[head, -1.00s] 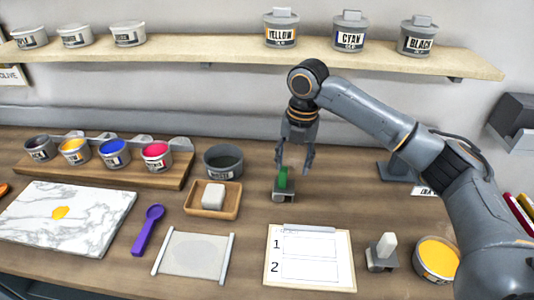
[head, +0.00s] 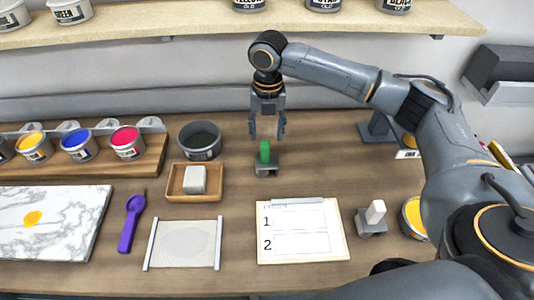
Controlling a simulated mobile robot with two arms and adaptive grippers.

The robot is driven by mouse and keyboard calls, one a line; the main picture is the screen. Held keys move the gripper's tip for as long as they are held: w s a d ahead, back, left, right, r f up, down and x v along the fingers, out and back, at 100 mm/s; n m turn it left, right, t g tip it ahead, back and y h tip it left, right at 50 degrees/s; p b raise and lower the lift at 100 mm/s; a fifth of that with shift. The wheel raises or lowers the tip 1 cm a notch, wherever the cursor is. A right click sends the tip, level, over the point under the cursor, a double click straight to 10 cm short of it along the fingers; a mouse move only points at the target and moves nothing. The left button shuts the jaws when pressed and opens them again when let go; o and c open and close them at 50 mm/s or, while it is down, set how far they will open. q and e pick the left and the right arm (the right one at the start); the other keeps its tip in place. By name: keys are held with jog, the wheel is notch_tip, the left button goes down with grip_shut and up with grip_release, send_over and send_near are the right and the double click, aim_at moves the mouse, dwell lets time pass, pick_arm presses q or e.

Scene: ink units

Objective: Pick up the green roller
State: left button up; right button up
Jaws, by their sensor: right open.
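The green roller (head: 265,151) stands upright in a small grey holder (head: 266,168) on the wooden table, near the middle of the head view. My right gripper (head: 267,136) points down with its fingers apart. In the picture its fingertips are just above and to either side of the roller's top. I cannot tell how far apart in depth they are. Nothing is between the fingers except the view toward the roller. My left gripper is not in view.
A dark grey pot (head: 200,141) and a wooden tray (head: 179,193) with a white block stand left of the holder. A clipboard (head: 302,246) lies in front. Another holder (head: 371,225) with a white piece stands at right. A shelf (head: 180,29) runs above.

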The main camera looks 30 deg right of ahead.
aim_at(265, 144)
jog(key=f, duration=0.1)
jog(key=f+p, duration=0.1)
jog(key=f, duration=0.1)
jog(key=f+p, duration=0.1)
jog(key=shift+a+f, duration=0.2)
jog(key=shift+a, duration=0.1)
jog(key=shift+f, duration=0.35)
grip_shut()
